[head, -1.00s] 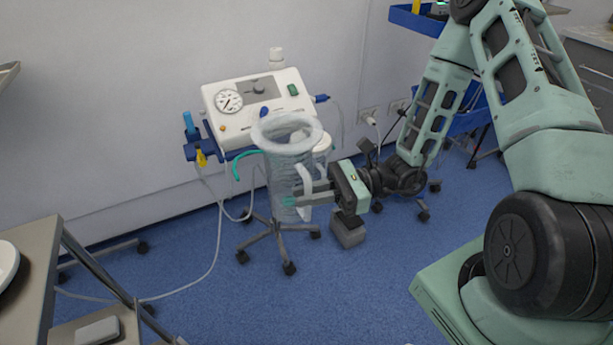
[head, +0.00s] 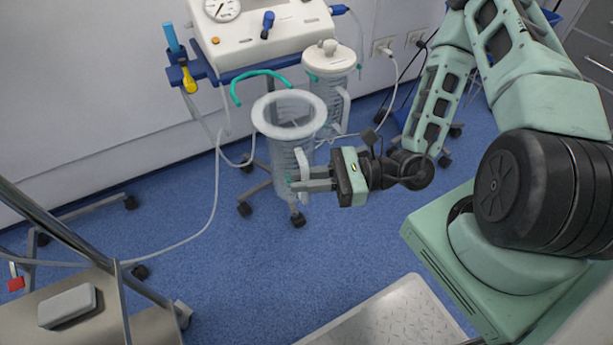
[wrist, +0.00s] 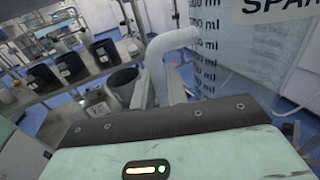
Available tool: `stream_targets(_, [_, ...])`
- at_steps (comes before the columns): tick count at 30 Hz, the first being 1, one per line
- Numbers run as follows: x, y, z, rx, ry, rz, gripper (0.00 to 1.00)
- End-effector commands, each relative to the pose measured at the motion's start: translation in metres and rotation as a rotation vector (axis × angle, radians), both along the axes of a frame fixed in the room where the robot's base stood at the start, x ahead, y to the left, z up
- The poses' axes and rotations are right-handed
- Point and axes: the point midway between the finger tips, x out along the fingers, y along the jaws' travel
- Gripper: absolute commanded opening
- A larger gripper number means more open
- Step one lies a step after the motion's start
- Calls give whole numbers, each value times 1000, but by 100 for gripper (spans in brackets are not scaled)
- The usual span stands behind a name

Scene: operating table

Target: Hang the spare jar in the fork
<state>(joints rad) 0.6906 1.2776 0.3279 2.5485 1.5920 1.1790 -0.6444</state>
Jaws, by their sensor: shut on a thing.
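The spare jar (head: 287,140) is a clear, open-topped cylinder with a thick white rim, held upright in front of the suction unit (head: 268,38). My gripper (head: 300,184) is shut on the jar's white handle from the right. In the wrist view the handle (wrist: 168,62) is between the fingers, and the jar's wall (wrist: 235,55) shows volume marks and part of a label. A second jar (head: 330,62) with a white lid is at the unit, behind and right of the spare jar.
A blue bracket (head: 183,72) with a yellow fitting is at the unit's left. A steel trolley (head: 75,325) stands at lower left, and a metal plate (head: 390,318) at the bottom.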

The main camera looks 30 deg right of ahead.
Motion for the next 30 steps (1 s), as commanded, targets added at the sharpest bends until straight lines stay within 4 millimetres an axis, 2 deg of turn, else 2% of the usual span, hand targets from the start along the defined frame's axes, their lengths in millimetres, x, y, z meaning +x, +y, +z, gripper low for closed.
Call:
stream_targets(10, [24, 1, -5, -1, -6, 2, 0])
stream_targets(30, [50, 0, -8, 0, -4, 2, 0])
